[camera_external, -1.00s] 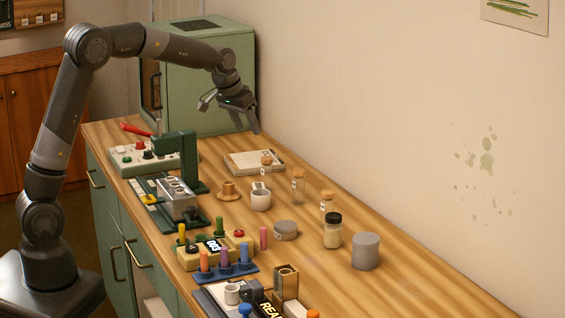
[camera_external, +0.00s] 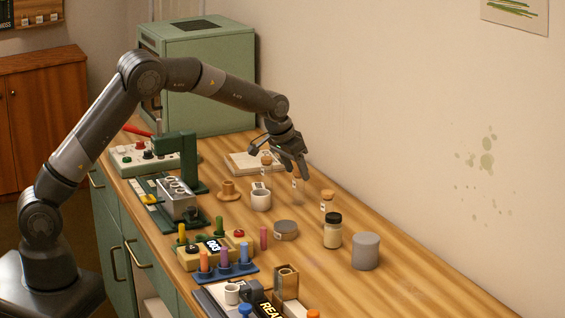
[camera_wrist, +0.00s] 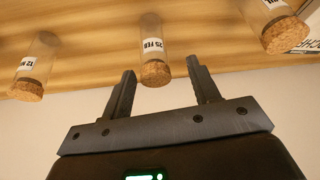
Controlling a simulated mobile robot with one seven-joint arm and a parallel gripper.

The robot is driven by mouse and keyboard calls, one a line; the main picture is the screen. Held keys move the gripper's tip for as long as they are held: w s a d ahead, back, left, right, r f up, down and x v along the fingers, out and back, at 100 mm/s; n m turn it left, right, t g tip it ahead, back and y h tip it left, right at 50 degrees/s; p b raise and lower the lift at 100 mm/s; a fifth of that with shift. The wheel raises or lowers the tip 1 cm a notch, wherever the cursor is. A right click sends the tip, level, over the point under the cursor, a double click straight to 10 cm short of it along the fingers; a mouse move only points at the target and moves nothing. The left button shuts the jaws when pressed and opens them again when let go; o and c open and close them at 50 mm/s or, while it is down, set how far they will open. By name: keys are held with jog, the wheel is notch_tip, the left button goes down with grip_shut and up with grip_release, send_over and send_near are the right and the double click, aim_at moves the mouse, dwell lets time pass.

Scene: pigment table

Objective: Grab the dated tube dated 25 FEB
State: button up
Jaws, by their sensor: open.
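The tube dated 25 FEB (camera_wrist: 153,48) is clear glass with a cork and a white label, in the middle of the wrist view. In the external view it shows partly (camera_external: 298,190), with my gripper (camera_external: 294,170) close around its top. In the wrist view my gripper (camera_wrist: 162,88) has its two fingers apart, one on each side of the cork's line, with nothing between them gripped. A second corked tube (camera_wrist: 35,60), its label partly readable as 12, is on the left. A third corked tube (camera_wrist: 272,25) is on the right, its label unreadable.
A dark-capped jar (camera_external: 332,232) and a grey cylinder (camera_external: 366,251) stand nearer the front. A flat pad (camera_external: 243,163) lies behind. The wall runs along the right.

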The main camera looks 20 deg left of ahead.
aim_at(301, 181)
jog(key=x, duration=0.4)
jog(key=shift+s+d+f, duration=0.15)
jog(key=shift+s+f, duration=0.1)
jog(key=shift+f, duration=0.2)
jog(key=shift+c, duration=0.3)
jog(key=c, duration=1)
jog(key=shift+r, duration=0.15)
